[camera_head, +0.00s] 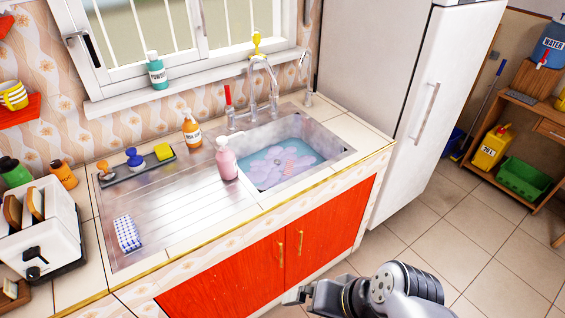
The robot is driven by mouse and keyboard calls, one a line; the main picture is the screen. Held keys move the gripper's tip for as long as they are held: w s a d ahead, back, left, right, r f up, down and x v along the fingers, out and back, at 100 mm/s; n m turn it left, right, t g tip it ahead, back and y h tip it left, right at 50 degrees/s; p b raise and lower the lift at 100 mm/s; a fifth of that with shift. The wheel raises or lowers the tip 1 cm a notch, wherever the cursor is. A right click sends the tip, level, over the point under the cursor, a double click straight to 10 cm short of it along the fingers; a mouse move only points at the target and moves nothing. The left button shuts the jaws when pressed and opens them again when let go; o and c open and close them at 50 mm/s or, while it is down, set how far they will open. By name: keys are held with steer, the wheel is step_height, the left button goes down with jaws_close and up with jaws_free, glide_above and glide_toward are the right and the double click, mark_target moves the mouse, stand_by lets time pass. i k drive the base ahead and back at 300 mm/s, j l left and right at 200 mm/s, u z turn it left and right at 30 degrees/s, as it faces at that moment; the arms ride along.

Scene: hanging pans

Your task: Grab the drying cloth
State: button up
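A small blue-and-white checked cloth (128,234), folded, lies on the left end of the steel draining board (185,215). My gripper (296,296) is at the bottom of the view, in front of the red cabinet doors and below the counter top. It is well to the right of the cloth and apart from it. Its fingers are small and partly turned away, so I cannot tell whether they are open or shut. I see nothing held in it.
The sink basin (262,188) holds bluish water with pale shapes in it. A pink bottle (226,160) stands between basin and draining board. A white toaster (40,232) stands left of the cloth. A tray (137,167) with brushes and a sponge lies behind. The draining board's middle is clear.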

mark_target(126, 231)
steer(key=u, duration=1.75)
steer(key=i+j+z, duration=0.3)
steer(key=i+j, duration=0.2)
steer(key=i+j+z, duration=0.3)
steer(key=j, duration=0.25)
steer(key=i, duration=0.1)
